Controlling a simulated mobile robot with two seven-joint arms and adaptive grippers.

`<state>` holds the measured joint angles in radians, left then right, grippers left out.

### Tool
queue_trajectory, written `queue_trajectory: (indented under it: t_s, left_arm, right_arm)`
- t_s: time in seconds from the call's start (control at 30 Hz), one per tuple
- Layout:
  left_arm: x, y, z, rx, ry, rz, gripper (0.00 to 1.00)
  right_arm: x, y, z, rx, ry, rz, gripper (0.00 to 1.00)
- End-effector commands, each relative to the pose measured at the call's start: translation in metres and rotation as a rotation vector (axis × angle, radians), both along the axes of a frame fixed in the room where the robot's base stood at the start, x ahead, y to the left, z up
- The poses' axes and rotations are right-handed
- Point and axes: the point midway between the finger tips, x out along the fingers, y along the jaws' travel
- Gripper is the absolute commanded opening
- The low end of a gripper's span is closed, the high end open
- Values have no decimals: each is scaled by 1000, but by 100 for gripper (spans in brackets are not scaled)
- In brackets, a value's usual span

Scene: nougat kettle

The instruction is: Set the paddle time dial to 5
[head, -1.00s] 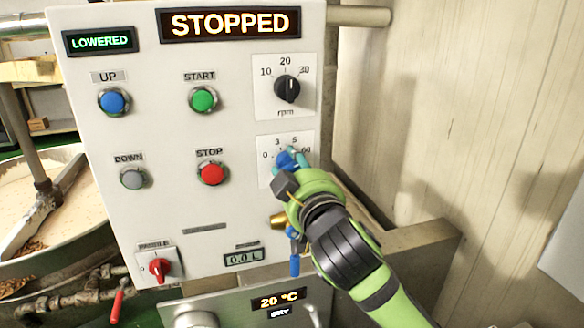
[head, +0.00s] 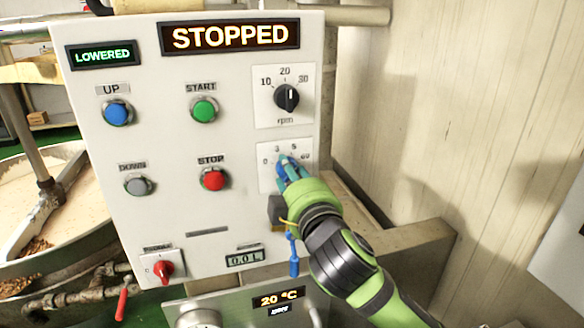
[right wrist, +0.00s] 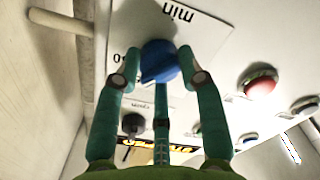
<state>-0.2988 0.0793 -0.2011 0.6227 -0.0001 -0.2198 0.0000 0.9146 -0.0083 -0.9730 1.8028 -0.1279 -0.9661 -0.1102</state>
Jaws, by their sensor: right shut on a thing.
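The paddle time dial is a blue knob (right wrist: 159,63) on a white plate (head: 267,181) at the lower right of the control panel. My right gripper (head: 290,166) is at this dial. In the right wrist view, its green fingers (right wrist: 159,58) are shut on the blue knob, one on each side. The picture there is upside down, with "min" above the knob. The knob's pointer is hidden, so I cannot tell its exact setting. My left gripper is not in view.
The black rpm knob (head: 286,97) is just above the dial. The red STOP button (head: 213,180) and green START button (head: 204,110) are to its left. A blue-handled valve (head: 293,262) hangs below. A pale wall (head: 440,110) stands on the right.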

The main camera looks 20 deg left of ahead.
Motion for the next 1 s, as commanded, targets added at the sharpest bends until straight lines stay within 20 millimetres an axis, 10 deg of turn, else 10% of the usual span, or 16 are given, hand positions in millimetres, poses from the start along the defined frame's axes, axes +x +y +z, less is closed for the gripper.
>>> queue_trajectory:
  t_s: [1.0]
  left_arm:
    - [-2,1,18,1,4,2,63]
  right_arm:
    - [-2,2,5,-225,-170,5,6]
